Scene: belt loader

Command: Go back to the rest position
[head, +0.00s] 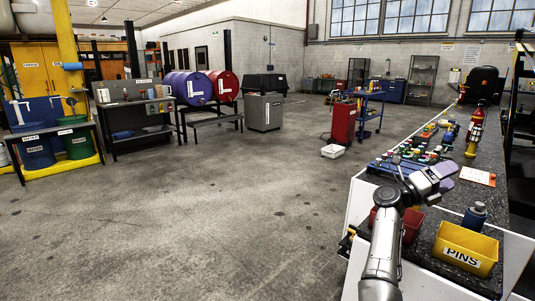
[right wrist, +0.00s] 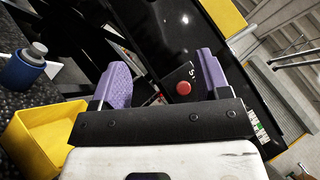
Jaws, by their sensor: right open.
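My right gripper (head: 442,178) is above the long bench at the right of the head view. In the right wrist view its two purple fingers (right wrist: 163,88) stand wide apart with nothing between them. Beyond the fingers are a black surface and a red round button (right wrist: 183,88). My left gripper is in neither view.
A yellow bin marked PINS (head: 467,249), a blue bottle (head: 474,215) and a red bin (head: 385,223) stand at the bench's near end. Several small coloured parts (head: 425,145) lie farther along it. The concrete floor (head: 220,200) to the left is clear.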

